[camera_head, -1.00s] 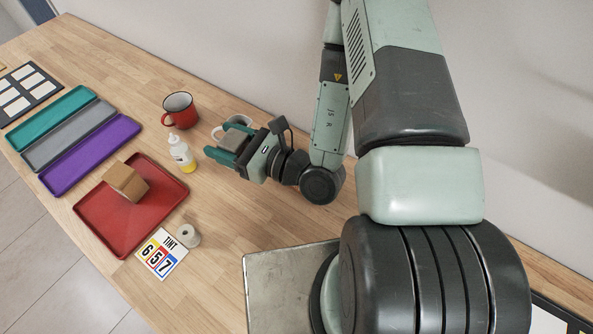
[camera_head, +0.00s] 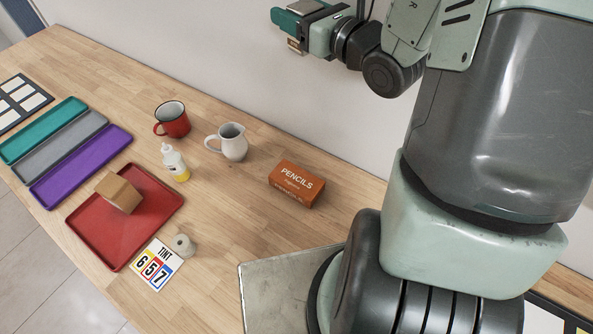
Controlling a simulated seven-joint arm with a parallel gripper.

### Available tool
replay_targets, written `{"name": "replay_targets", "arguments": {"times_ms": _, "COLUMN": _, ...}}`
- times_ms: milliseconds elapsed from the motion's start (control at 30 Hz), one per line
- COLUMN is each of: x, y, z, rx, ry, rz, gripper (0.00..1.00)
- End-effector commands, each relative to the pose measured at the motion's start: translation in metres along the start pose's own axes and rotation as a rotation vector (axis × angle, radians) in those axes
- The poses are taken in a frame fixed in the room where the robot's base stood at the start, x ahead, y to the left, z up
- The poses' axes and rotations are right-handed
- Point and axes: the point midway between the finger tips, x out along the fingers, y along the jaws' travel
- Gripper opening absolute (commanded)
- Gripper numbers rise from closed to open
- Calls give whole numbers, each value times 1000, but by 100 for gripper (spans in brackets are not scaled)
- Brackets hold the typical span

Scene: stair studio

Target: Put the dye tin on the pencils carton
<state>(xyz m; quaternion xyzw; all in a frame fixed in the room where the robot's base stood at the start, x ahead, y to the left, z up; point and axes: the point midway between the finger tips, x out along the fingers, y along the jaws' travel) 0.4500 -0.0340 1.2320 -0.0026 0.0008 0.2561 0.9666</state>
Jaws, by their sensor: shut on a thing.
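The pencils carton (camera_head: 297,184) is an orange-brown box lying flat on the wooden table, its lettered top clear. My gripper (camera_head: 291,22) is high at the top of the view, above and behind the carton, near the wall. It is shut on a small metallic thing with a brownish side, apparently the dye tin (camera_head: 296,46). Only its lower part shows below the teal fingers; the rest is hidden. The held thing is in the air, well apart from the carton.
A white jug (camera_head: 232,143) stands left of the carton, with a red mug (camera_head: 173,120) and a squeeze bottle (camera_head: 175,164) beyond. A red tray (camera_head: 92,222) holds a cardboard box (camera_head: 119,193). A grey roll (camera_head: 183,246) is beside a number card (camera_head: 155,264). Table around the carton is mostly clear.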

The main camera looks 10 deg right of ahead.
Motion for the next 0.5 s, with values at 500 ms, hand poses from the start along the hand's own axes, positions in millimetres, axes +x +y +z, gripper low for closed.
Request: {"name": "replay_targets", "arguments": {"times_ms": 500, "x": -42, "y": -11, "z": -78, "rx": 14, "ry": 14, "rz": 78, "gripper": 23}}
